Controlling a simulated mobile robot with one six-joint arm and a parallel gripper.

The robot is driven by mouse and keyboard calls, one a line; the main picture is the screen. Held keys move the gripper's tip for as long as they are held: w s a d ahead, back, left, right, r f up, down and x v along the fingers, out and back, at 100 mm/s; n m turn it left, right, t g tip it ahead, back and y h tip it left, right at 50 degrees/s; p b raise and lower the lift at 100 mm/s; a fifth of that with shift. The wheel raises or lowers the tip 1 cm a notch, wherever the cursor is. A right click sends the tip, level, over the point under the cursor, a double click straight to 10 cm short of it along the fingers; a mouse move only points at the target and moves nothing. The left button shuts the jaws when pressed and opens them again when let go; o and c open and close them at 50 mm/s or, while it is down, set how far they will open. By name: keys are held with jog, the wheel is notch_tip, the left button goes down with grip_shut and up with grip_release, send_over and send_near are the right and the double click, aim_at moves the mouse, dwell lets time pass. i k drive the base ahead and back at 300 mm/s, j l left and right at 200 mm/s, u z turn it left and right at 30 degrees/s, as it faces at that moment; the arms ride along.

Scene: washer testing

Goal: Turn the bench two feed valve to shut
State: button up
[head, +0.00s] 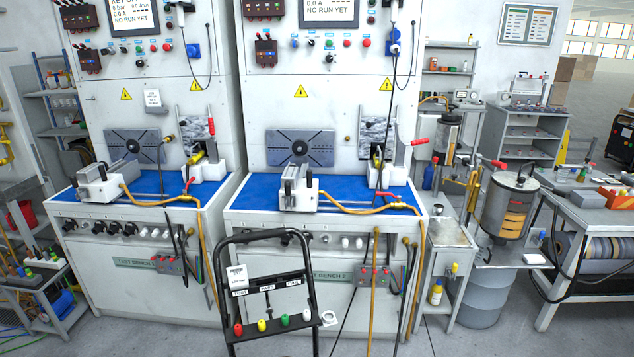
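Test Bench 2 (330,275) stands in the middle, a white cabinet with a blue work top. A yellow hose (345,207) runs across its front edge from a grey pump-like unit (298,190). Near the hose's right end is a small valve with a red handle (388,195), which looks like the feed valve. Its handle lies nearly level, roughly along the hose, though it is small in the picture. My gripper is not in view, and nothing is seen touching the valve.
A black-framed stand (268,240) with several coloured knobs is in front of Bench 2, left of the valve. Test Bench 1 (140,262) is to the left; its similar red valve handle (189,184) is tilted up. A small metal side table (450,233) adjoins Bench 2's right.

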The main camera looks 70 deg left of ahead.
aim_at(378, 193)
jog(key=i+j+u, duration=0.1)
jog(key=i+u, duration=0.7)
jog(key=i+l+u, duration=0.15)
jog(key=i+u, duration=0.25)
jog(key=i+l+u, duration=0.25)
jog(key=i+u, duration=0.15)
jog(key=i+j+u, duration=0.4)
jog(key=i, duration=0.4)
jog(key=i+j+u, duration=0.25)
jog(key=i+u, duration=0.2)
jog(key=i, duration=0.35)
jog(key=i+l+u, duration=0.15)
jog(key=i+u, duration=0.25)
jog(key=i, duration=0.45)
